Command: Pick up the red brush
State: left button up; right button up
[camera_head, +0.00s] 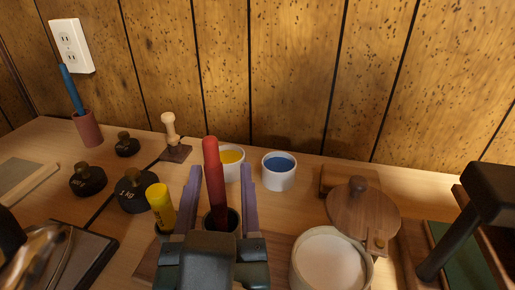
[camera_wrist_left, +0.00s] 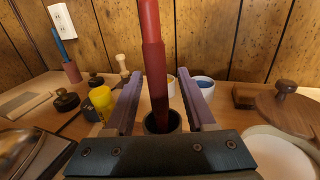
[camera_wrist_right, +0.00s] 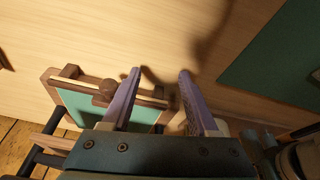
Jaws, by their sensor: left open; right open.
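The red brush (camera_head: 212,170) stands upright, slightly tilted, in a dark round holder (camera_head: 232,219) near the middle of the table. It also shows in the left wrist view (camera_wrist_left: 153,60), its lower end hidden in the holder. My left gripper (camera_head: 220,173) is open, with its two purple fingers on either side of the brush. Gaps show between the brush and both fingers. My right gripper (camera_wrist_right: 158,74) is open and empty in the right wrist view, away from the brush, near a green-faced wooden frame (camera_wrist_right: 80,105).
A yellow-capped stick (camera_head: 160,205) stands just left of the left gripper. Cups of yellow (camera_head: 231,157) and blue paint (camera_head: 279,170) stand behind. A white bowl (camera_head: 328,264) and wooden lid (camera_head: 362,211) are at right, black weights (camera_head: 134,190) at left. A wall rises behind.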

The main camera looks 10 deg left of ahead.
pick_arm(q)
jog(key=shift+c, duration=0.2)
grip_shut()
dwell(0.3)
